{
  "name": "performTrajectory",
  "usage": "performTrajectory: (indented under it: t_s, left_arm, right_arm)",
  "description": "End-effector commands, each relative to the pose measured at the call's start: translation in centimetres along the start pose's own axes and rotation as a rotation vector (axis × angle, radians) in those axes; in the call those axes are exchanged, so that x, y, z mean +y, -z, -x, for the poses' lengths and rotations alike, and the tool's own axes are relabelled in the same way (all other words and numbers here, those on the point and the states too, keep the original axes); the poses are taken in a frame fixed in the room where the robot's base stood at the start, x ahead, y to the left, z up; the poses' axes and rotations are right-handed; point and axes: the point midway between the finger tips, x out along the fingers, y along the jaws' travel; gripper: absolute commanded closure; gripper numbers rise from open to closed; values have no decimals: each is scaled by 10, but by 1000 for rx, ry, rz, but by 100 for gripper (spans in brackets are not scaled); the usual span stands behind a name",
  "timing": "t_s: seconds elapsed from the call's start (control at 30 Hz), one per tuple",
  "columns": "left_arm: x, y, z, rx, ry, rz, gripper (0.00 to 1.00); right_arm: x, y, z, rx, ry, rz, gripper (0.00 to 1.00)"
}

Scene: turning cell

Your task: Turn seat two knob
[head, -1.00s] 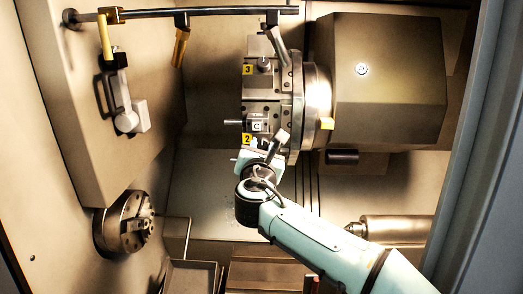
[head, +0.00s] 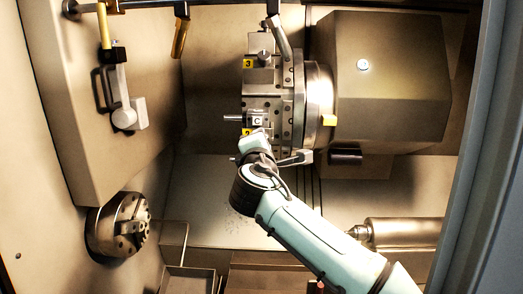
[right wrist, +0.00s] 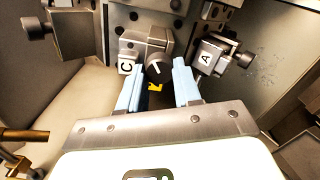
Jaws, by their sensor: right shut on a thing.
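The tool turret (head: 275,95) stands at the middle top in the head view, with yellow plates for seat three (head: 248,64) and seat two (head: 247,132); my right gripper (head: 258,146) partly covers the lower one. In the right wrist view a round dark knob (right wrist: 159,66) with a white line sits between a block marked C (right wrist: 126,66) and a block marked A (right wrist: 206,58). My right gripper (right wrist: 158,76) has its two pale blue fingers on either side of the knob and is shut on it. The fingertips' contact is partly hidden. My left gripper is not in view.
A brown turret housing (head: 390,85) is at the right. A chuck (head: 120,225) is at the lower left, and a grey cylinder (head: 400,232) at the lower right. A rail with yellow-handled tools (head: 181,38) hangs at the top left.

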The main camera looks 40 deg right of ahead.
Motion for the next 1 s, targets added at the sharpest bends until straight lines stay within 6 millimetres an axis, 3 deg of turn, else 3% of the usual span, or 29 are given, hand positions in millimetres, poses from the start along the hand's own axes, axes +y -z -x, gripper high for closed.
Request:
performTrajectory:
  t_s: [0.5, 1.0]
  left_arm:
    - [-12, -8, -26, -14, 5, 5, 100]
    - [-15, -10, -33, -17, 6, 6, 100]
  right_arm:
    - [0, 0, 0, 0, 0, -437, 97]
    - [2, 0, 0, 0, 1, -600, 97]
